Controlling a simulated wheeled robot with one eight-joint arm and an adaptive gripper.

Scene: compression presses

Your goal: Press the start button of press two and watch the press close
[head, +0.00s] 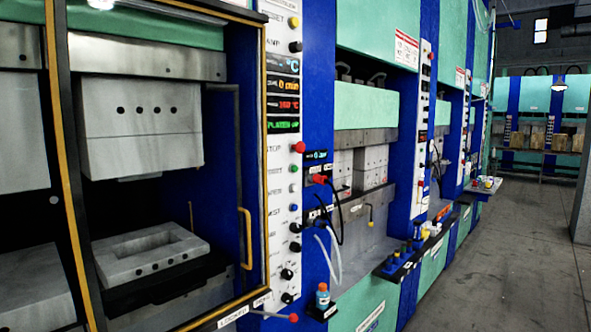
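The nearest press (146,65) fills the left side, behind a yellow-edged frame with a yellow handle. Its upper block (140,122) hangs well above a grey lower mould (150,252), so it stands open. I cannot tell which press is number two. My gripper is not in view.
A small shelf with a blue bottle (322,296) juts out below the panel. A red-tipped lever (292,318) sticks out at the bottom. A dark shelf (412,250) projects farther right. The grey floor (500,270) on the right is clear.

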